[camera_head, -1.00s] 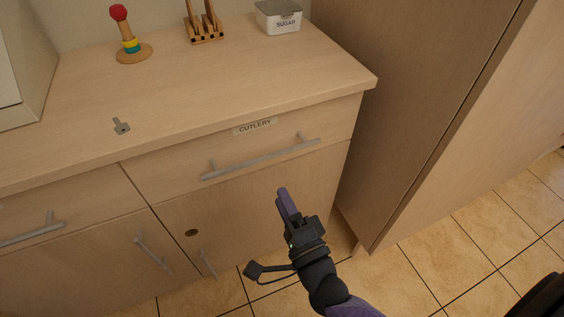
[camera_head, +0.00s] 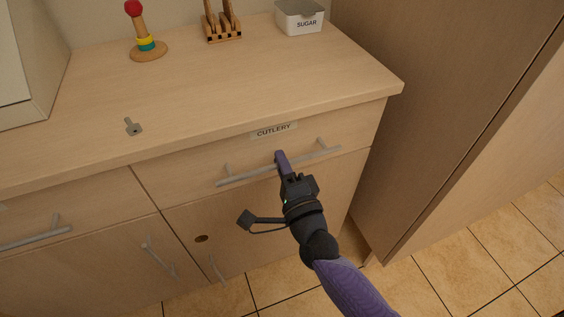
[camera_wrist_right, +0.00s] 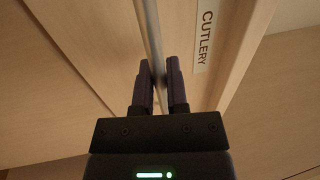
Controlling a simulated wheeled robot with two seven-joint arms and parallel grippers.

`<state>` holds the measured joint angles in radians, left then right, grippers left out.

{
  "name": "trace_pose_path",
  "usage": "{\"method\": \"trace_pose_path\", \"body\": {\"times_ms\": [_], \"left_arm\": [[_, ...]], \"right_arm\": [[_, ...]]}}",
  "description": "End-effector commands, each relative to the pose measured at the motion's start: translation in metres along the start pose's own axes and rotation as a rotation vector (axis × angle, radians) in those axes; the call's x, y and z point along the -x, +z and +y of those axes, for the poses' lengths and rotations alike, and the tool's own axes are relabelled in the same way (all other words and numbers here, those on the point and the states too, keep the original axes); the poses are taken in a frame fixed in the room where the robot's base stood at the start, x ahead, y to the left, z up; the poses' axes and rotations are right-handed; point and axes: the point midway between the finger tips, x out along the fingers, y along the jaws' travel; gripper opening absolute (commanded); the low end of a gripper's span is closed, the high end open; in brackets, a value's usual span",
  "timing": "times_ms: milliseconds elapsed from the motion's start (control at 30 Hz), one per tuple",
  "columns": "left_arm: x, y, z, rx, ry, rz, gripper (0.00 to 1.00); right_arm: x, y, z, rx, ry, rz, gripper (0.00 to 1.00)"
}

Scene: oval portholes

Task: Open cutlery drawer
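The cutlery drawer (camera_head: 200,175) is a light wood front under the counter, flush and closed. It bears a "CUTLERY" label (camera_head: 274,130), which also shows in the wrist view (camera_wrist_right: 204,40). Its grey bar handle (camera_head: 240,178) runs across the front. My right gripper (camera_head: 281,158) is at the handle, right of its middle. In the wrist view, the handle bar (camera_wrist_right: 149,30) passes between its two purple fingers (camera_wrist_right: 162,80), which sit close on either side of it and look shut on it. My left gripper is not in view.
The counter top (camera_head: 220,95) holds a small grey key-like piece (camera_head: 134,127), a ring toy (camera_head: 147,45), a wooden rack (camera_head: 221,30) and a sugar box (camera_head: 300,18). A tall cabinet (camera_head: 400,120) stands close on the right. Cupboard doors lie below the drawer.

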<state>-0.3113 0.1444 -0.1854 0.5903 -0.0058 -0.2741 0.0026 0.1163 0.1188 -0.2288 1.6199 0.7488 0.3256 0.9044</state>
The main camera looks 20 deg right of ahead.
Motion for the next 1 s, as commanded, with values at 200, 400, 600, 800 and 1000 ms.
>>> {"method": "trace_pose_path", "body": {"times_ms": [200,400,600,800,1000], "left_arm": [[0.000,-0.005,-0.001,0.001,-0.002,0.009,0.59],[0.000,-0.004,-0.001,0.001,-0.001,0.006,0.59],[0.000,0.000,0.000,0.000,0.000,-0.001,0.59],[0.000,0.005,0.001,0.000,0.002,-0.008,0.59],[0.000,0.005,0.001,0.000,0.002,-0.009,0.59]], "right_arm": [[0.000,0.000,0.000,0.000,0.000,0.000,0.00],[0.000,0.000,0.000,0.001,0.001,0.000,0.00],[0.000,0.000,0.000,0.000,0.001,0.000,0.00],[0.000,0.000,0.000,0.000,0.001,0.000,0.00],[0.000,0.000,0.000,0.000,0.001,0.000,0.00]]}}
